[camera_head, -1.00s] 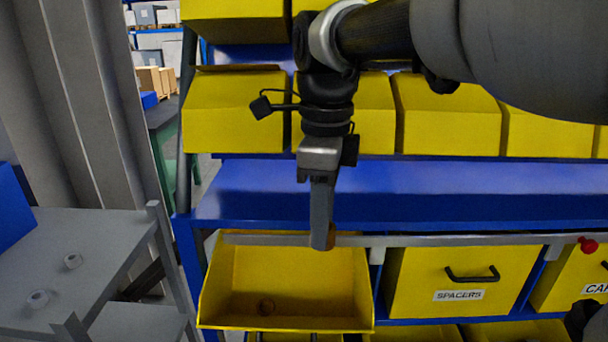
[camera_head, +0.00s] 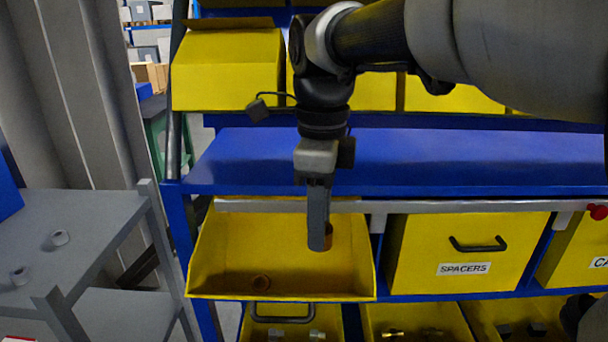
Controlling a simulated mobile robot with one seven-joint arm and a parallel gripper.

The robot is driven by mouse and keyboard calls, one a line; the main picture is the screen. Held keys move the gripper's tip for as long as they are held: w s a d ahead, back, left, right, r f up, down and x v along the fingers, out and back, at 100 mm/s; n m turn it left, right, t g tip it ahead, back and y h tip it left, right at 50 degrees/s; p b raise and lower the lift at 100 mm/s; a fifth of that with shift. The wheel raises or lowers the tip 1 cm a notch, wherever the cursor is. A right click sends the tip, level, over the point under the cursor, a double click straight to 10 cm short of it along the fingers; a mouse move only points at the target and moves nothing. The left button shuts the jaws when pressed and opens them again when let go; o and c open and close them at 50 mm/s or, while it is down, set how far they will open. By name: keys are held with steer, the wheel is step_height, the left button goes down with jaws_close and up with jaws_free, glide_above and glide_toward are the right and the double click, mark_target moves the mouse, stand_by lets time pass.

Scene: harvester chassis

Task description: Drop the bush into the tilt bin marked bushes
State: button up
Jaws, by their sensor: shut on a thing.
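My gripper (camera_head: 322,240) points down, shut on a small copper-brown bush (camera_head: 328,238) that is partly hidden behind the finger. They are in front of or over the right part of an open yellow tilt bin (camera_head: 222,288); the exact height is hard to tell. The bin is tipped out towards me, and its label is not visible.
A closed bin marked spacers (camera_head: 455,255) stands to the right. A metal rail (camera_head: 400,206) runs above the bins, with a red knob (camera_head: 597,212). Lower open bins hold small parts. A grey cart (camera_head: 80,240) with two light rings stands at left.

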steer(key=o, duration=1.2)
steer(key=shift+c, duration=0.2)
steer(key=shift+r, duration=0.1)
step_height(320, 180, up, 17)
steer(key=p, duration=0.3)
steer(key=shift+r+p, duration=0.15)
steer(key=shift+p, duration=0.15)
steer(key=s+d+f+n+t+p, duration=0.1)
steer(key=s+d+f+n+t, duration=0.1)
steer(key=s+d+f+n, duration=0.3)
steer(key=s+d+f+n+t+p, duration=0.1)
steer(key=s+d+f+n+t, duration=0.2)
steer(key=f+n, duration=0.8)
steer(key=s+d+n, duration=0.2)
steer(key=n, duration=0.2)
steer(key=shift+d+f+n+t+p, duration=0.3)
steer(key=shift+d+p, duration=0.05)
steer(key=shift+p, duration=0.05)
